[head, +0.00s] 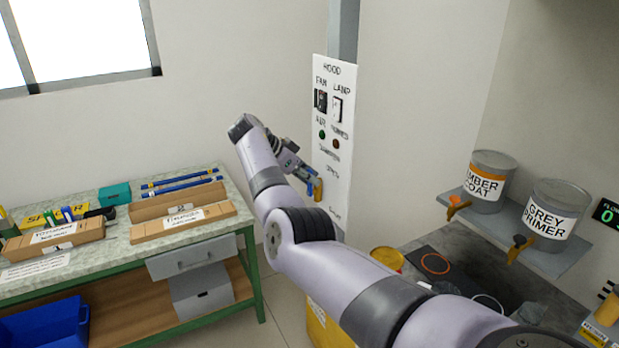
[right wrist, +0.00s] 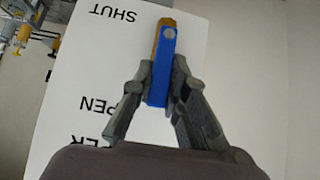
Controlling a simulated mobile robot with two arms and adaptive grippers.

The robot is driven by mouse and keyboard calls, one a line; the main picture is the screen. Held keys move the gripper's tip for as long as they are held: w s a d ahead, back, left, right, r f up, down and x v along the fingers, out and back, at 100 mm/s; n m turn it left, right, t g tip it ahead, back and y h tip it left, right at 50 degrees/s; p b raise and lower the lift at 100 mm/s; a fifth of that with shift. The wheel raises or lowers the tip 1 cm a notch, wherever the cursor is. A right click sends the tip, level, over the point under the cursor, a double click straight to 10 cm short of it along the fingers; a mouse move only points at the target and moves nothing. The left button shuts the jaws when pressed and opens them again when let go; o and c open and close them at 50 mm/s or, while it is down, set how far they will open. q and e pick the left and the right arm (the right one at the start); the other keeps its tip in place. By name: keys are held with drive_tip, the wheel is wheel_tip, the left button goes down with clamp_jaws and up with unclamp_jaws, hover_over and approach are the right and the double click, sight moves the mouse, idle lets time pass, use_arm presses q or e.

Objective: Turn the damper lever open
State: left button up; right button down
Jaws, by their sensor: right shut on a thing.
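The damper lever (right wrist: 163,66) is blue with an orange-brown end and a pale round spot. It is in front of the white hood panel (head: 331,120), below the word DAMPER. My right gripper (right wrist: 162,88) is shut on the lever, one finger on each side of its blue part. In the head view the gripper (head: 310,179) is at the panel's lower part, and the lever's yellowish end (head: 318,190) shows there. In the wrist view the panel's words are upside down, and the orange-brown end reaches towards the level of SHUT. The lever's pivot is not clear. My left gripper is out of view.
Above the lever, the panel carries a fan switch (head: 320,101), a lamp switch (head: 338,109), a green button (head: 322,134) and a red one (head: 336,144). A workbench (head: 246,205) with trays stands left. Paint cans (head: 553,209) stand on a shelf at right.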

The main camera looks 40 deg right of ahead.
drive_tip(key=c, duration=1.9)
unclamp_jaws()
drive_tip(key=shift+f, duration=0.2)
drive_tip(key=shift+c, duration=0.2)
drive_tip(key=o, duration=0.4)
drive_tip(key=shift+r, duration=0.15)
drive_tip(key=v, duration=1.2)
